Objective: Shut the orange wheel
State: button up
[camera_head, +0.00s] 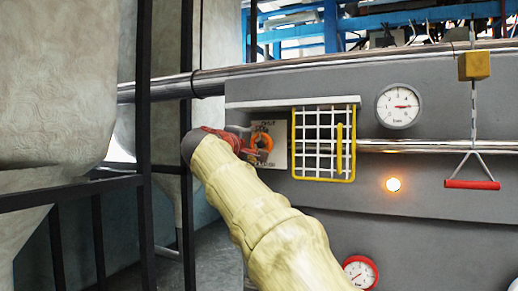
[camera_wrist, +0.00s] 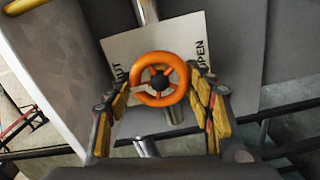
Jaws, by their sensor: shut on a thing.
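The orange wheel (camera_wrist: 159,79) has a dark hub and stands in front of a white plate (camera_wrist: 118,47) lettered "OPEN" on the right, with partly hidden lettering on the left. My gripper (camera_wrist: 160,90) is shut on the wheel, with one yellow-padded finger at its left rim and one at its right rim. In the head view the wheel (camera_head: 262,142) shows on the grey panel, left of a yellow-framed grid. My gripper (camera_head: 238,143) reaches it from the left, and my sleeved arm hides part of the plate.
The yellow-framed wire guard (camera_head: 323,145) stands close right of the wheel. A red-handled pull (camera_head: 472,184) hangs at the right. A pressure gauge (camera_head: 399,106) and a glowing orange lamp (camera_head: 393,184) are on the panel. A dark frame post (camera_head: 143,150) stands left of my arm.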

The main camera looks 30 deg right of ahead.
jog(key=shift+f, duration=0.1)
jog(key=o, duration=1.1)
jog(key=shift+o, duration=0.4)
jog(key=v, duration=1.2)
